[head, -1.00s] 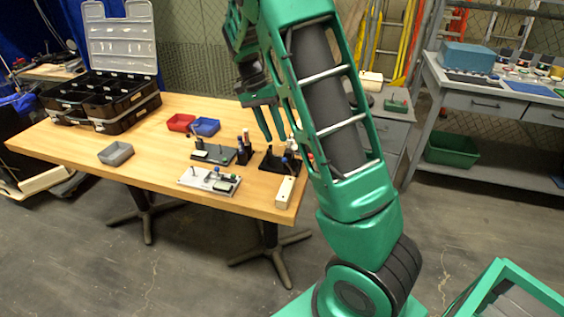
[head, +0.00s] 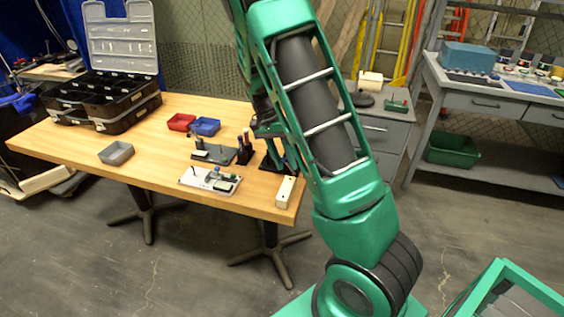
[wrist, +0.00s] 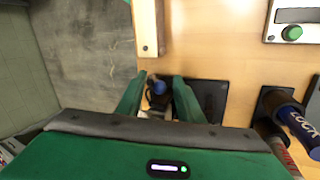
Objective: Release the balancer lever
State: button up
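I take this to be the balancer lever, though no label shows. Gaps show beside the knob, but contact lower down is hidden. In the head view my gripper (head: 283,160) is low over the table's right end, and my arm and fingers hide most of the lever.
A cream block (head: 286,191) lies at the table's right front edge. Red (head: 181,122), blue (head: 206,127) and grey (head: 116,153) bins stand farther left on the table.

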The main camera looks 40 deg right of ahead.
jog(key=shift+c, duration=0.7)
grip_shut()
jog(key=shift+a, duration=0.15)
jog(key=shift+r, duration=0.1)
jog(key=shift+s+d+r+t+y, duration=0.2)
jog(key=shift+s+d+t+y, duration=0.1)
jog(key=shift+t+y, duration=0.3)
jog(key=shift+s+d+r+t+y, duration=0.15)
jog(key=shift+s+d+t+y, duration=0.2)
jog(key=shift+t, duration=0.35)
jog(key=shift+s+d+r+t+y, duration=0.1)
jog(key=shift+s+d+t+y, duration=0.15)
jog(key=shift+t+y, duration=0.35)
jog(key=shift+s+d+t+y, duration=0.15)
jog(key=shift+s+t+y, duration=0.25)
jog(key=shift+t, duration=0.3)
jog(key=shift+y, duration=0.25)
jog(key=shift+o, duration=0.7)
grip_release()
jog(key=shift+d, duration=0.1)
